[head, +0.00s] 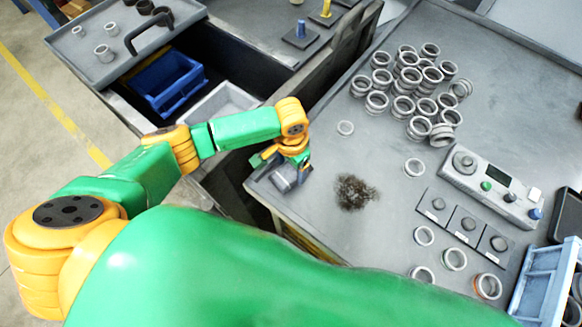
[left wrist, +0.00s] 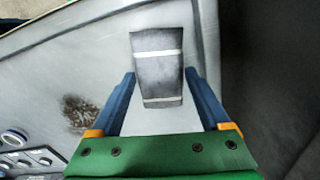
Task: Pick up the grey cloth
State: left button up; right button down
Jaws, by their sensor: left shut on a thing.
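The grey cloth (left wrist: 157,65) is a folded dark grey piece with two pale bands, seen in the left wrist view between my blue fingers. In the head view the cloth (head: 282,181) shows at the left corner of the grey worktable, partly hidden by my gripper. My left gripper (head: 292,172) is over that corner, shut on the cloth; in the left wrist view the gripper (left wrist: 160,74) has a finger at each side of it. Whether the cloth still touches the table is hard to tell. My right gripper is not in view.
A dark patch of debris (head: 354,192) lies right of the cloth. Several metal rings (head: 408,85) are piled farther back. A control box (head: 492,186) and a blue rack (head: 545,285) stand at the right. A side bench with a blue bin (head: 170,80) is at the left.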

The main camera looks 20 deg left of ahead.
aim_at(290, 172)
pick_arm(q)
jog(key=r, duration=0.2)
jog(key=r+p, duration=0.1)
jog(key=shift+s+r, duration=0.3)
jog(key=s+r, duration=0.2)
jog(key=s+r+p, duration=0.1)
jog(key=s+r, duration=0.1)
jog(key=shift+a+r+p, duration=0.1)
jog(key=shift+r+p, duration=0.2)
jog(key=shift+r, duration=0.1)
jog(key=s+r+p, duration=0.1)
jog(key=s+r, duration=0.3)
jog(key=s, duration=0.5)
jog(key=shift+s+a, duration=0.25)
